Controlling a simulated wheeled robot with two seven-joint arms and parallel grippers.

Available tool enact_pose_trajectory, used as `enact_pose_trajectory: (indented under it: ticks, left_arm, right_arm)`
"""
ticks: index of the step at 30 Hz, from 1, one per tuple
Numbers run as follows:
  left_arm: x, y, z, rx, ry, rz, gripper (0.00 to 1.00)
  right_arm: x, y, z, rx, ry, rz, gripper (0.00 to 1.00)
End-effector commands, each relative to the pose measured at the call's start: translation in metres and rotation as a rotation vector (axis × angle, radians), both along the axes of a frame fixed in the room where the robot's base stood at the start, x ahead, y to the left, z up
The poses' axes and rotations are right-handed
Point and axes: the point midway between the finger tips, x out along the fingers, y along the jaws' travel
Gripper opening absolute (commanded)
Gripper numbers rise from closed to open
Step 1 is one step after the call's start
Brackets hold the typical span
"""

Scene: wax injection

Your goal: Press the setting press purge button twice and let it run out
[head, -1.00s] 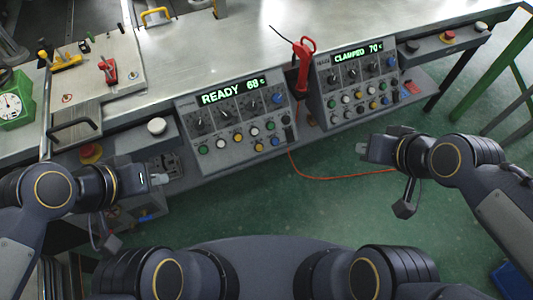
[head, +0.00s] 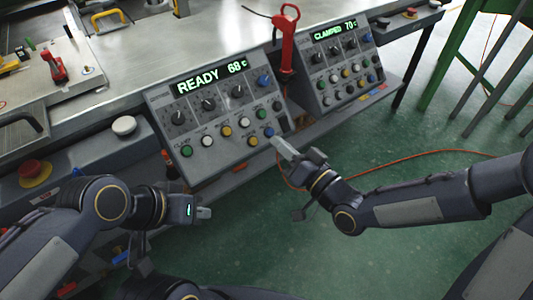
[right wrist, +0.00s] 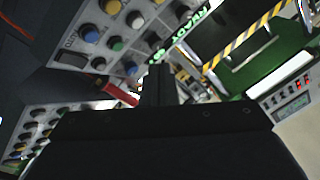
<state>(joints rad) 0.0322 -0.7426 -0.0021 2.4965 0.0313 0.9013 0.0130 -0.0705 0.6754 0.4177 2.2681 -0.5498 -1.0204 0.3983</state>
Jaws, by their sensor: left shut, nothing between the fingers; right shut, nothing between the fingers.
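The left control panel (head: 205,165) has a green display reading READY 68 and rows of coloured buttons and knobs. The right control panel (head: 345,70) reads CLAMPED 70. Button labels are too small for me to tell which one is purge. My right gripper (head: 282,147) is shut and empty, just off the left panel's lower right corner, close to a blue button (head: 268,131); I cannot tell whether it touches. In the right wrist view its shut fingers (right wrist: 158,85) point toward panel buttons, including a blue one (right wrist: 91,34). My left gripper (head: 203,213) is shut and empty, below the left panel.
A red-handled tool (head: 288,45) stands between the panels. A red stop button (head: 33,170) and a white round button (head: 123,125) sit left of the left panel. An orange cable (head: 420,158) trails over the green floor. A metal bench lies behind the panels.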

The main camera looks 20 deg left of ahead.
Motion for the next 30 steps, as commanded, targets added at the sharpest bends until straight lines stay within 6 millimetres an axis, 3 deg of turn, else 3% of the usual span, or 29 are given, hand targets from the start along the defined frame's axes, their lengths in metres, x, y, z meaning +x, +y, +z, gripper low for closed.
enact_pose_trajectory:
  ticks: [16,30]
  left_arm:
    - [0.0,0.0,-0.005,0.0,-0.001,0.0,0.0]
    - [0.0,0.0,-0.032,0.0,-0.001,0.0,0.0]
  right_arm:
    - [0.0,0.007,-0.005,0.028,0.0,0.009,0.0]
    - [0.029,0.043,-0.048,0.026,-0.001,0.009,0.0]
